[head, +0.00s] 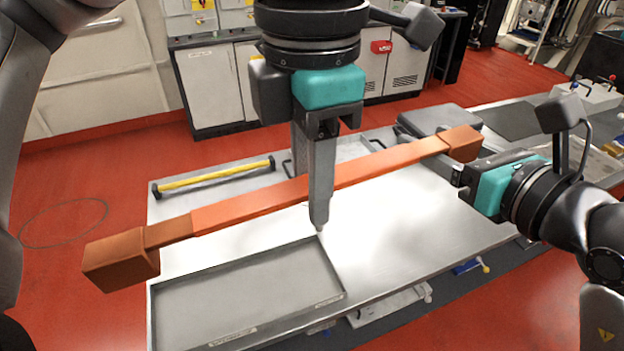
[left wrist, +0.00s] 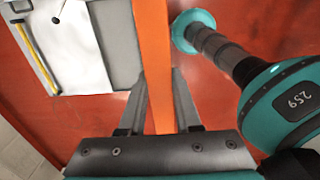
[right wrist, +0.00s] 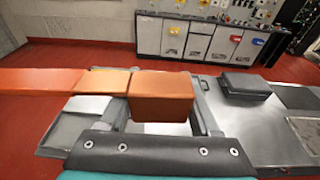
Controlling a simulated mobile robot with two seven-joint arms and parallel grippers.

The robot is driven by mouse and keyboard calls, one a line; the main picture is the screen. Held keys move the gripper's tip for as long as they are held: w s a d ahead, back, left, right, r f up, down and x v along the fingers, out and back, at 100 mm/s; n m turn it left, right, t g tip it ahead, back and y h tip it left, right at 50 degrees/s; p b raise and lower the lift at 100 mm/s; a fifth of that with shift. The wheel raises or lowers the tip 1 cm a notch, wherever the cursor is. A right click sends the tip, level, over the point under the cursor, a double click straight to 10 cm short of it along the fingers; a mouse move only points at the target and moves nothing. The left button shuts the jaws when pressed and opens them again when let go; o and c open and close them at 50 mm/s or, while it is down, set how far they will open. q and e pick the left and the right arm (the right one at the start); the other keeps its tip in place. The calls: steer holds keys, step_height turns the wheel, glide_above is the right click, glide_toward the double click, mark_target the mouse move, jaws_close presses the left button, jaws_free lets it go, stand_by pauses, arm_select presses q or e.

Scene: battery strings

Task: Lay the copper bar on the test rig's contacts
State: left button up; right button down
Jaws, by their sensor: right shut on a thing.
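The long copper bar (head: 250,203) has square blocks at both ends and hangs slantwise above the bench. My left gripper (head: 320,215) points down around its middle, one finger in front of the bar. In the left wrist view the bar (left wrist: 154,50) runs between the two fingers (left wrist: 161,85), which appear to press on its sides. My right gripper (head: 462,170) is shut on the bar's right end block, which also shows between its fingers in the right wrist view (right wrist: 160,97). The left end block hangs free. I cannot make out the rig's contacts.
The metal bench (head: 420,215) lies below the bar. A shallow grey tray (head: 245,295) is at its front left, a yellow rod on black ends (head: 215,173) at its back left. A dark grey case (head: 440,120) stands beyond the right end. Cabinets (head: 215,90) line the back.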

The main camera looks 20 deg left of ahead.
arm_select(q)
steer(key=shift+d, duration=0.1)
jaws_close()
arm_select(e)
steer(key=shift+r, duration=0.1)
arm_select(q)
steer(key=shift+s, duration=0.1)
stand_by(0.5)
arm_select(e)
steer(key=shift+c, duration=0.6)
jaws_free()
steer(key=shift+o, duration=0.4)
steer(key=shift+f, duration=0.2)
